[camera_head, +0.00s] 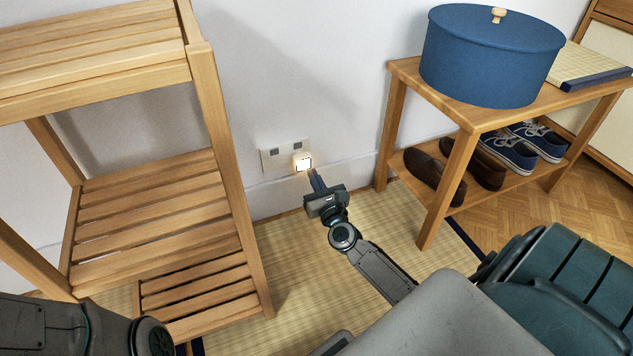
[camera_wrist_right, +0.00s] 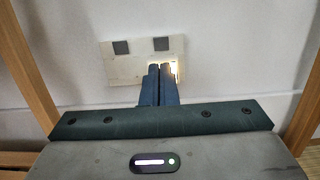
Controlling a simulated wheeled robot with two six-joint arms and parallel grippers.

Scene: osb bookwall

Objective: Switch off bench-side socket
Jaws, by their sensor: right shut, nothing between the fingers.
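A cream wall socket plate (camera_head: 272,158) is low on the white wall, between the slatted shelf and the bench. It also shows in the right wrist view (camera_wrist_right: 120,66), with two dark square parts along its upper edge. A lit, glowing square (camera_head: 303,163) is at its right end, nearest the bench. My right gripper (camera_head: 315,176) is shut and empty, its fingertips just below the glowing square. In the right wrist view the fingertips (camera_wrist_right: 161,68) cover part of the glow; I cannot tell whether they touch it. Of my left arm only a dark link shows at the lower left.
A slatted wooden shelf (camera_head: 203,88) stands left of the socket. A wooden bench (camera_head: 463,160) stands on the right, with a blue lidded round box (camera_head: 490,62) on top and brown shoes (camera_head: 436,174) and blue sneakers (camera_head: 508,152) below. Straw matting (camera_head: 300,270) between them is clear.

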